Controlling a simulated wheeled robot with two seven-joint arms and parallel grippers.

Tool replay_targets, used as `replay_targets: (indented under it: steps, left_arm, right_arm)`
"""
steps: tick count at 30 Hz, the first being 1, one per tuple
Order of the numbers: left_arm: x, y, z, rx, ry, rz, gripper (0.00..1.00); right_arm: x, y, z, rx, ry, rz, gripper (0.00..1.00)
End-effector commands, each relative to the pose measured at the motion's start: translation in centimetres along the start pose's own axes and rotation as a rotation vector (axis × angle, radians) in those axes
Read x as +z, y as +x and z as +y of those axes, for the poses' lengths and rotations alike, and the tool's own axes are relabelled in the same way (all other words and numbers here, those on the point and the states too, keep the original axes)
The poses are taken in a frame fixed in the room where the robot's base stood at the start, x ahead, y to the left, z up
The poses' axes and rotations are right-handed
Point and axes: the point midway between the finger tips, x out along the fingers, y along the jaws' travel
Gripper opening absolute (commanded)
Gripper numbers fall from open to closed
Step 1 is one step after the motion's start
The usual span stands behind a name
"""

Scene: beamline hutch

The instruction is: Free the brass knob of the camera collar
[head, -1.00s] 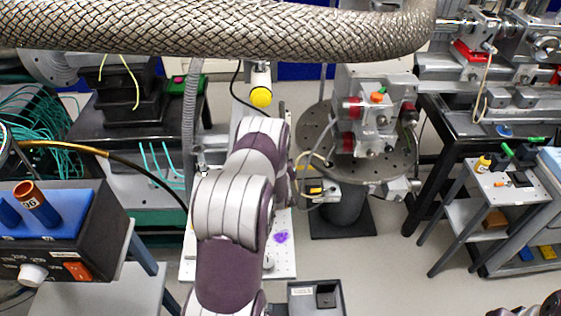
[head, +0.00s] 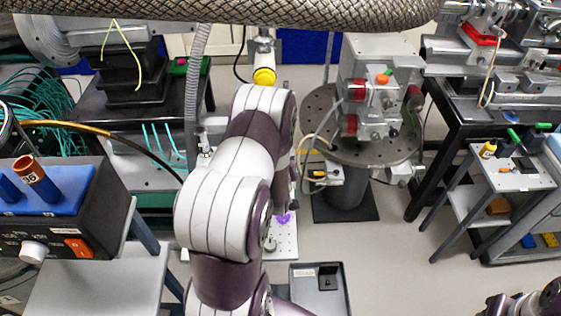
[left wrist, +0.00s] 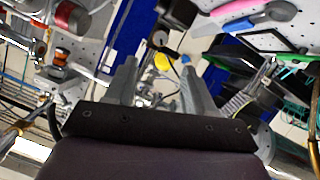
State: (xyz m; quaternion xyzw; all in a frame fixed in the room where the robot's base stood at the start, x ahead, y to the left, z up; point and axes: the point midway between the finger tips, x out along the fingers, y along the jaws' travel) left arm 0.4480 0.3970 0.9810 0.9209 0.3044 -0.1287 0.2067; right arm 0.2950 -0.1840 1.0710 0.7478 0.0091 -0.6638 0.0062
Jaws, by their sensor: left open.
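A camera-like cylinder with a yellow end cap (head: 264,76) stands at the back of the white perforated plate in the head view. A yellow round part (left wrist: 163,62), probably the same cap, shows between and beyond my fingers in the left wrist view. I cannot pick out the brass knob or the collar for certain; the area there is small and cluttered. My left gripper (left wrist: 160,78) is open, with nothing between its fingertips. In the head view my left forearm hides most of this gripper. Only part of my right arm shows at the lower right corner; its gripper is not visible.
A braided hose (head: 230,12) crosses the top. A round perforated table (head: 320,104) with a grey instrument stands right of my left arm. A blue-topped control box (head: 62,215) stands at left. A small trolley (head: 520,176) stands at right.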

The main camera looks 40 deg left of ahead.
Motion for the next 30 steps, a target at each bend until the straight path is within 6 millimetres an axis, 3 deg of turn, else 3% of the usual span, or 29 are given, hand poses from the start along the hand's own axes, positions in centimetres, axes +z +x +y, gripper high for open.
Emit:
replay_targets:
  steps: [5,14,16,18,20,24,27,30]
  left_arm:
    - [0.0,-2.1,0.0,0.000,0.000,0.000,0.54]
    - [0.0,-2.4,0.1,0.002,0.001,0.000,0.54]
    - [0.9,-2.7,1.8,0.036,0.021,-0.031,0.54]
    - [2.1,-2.7,5.0,0.054,0.069,-0.060,0.54]
    - [2.6,-2.5,6.2,-0.009,0.208,-0.041,0.54]
    - [1.6,-2.0,4.0,-0.213,0.492,0.004,0.54]
    - [1.2,-1.7,3.3,-0.246,0.578,-0.001,0.54]
    - [0.9,-0.1,2.9,-0.246,0.585,-0.001,0.54]
  right_arm:
    - [0.0,0.3,0.0,0.000,0.000,0.000,0.43]
    - [0.0,0.2,0.0,0.000,0.000,0.000,0.43]
    - [-0.1,-0.4,0.0,0.000,0.000,0.000,0.43]
    - [-0.2,-1.7,0.0,0.000,0.000,0.000,0.43]
    - [-0.3,-2.5,0.0,0.000,0.000,0.001,0.43]
    - [-0.3,-2.2,0.0,0.000,0.000,0.000,0.43]
    - [-0.3,-2.3,0.0,0.000,0.000,0.000,0.43]
    - [-0.3,-2.7,0.0,0.000,0.000,0.000,0.43]
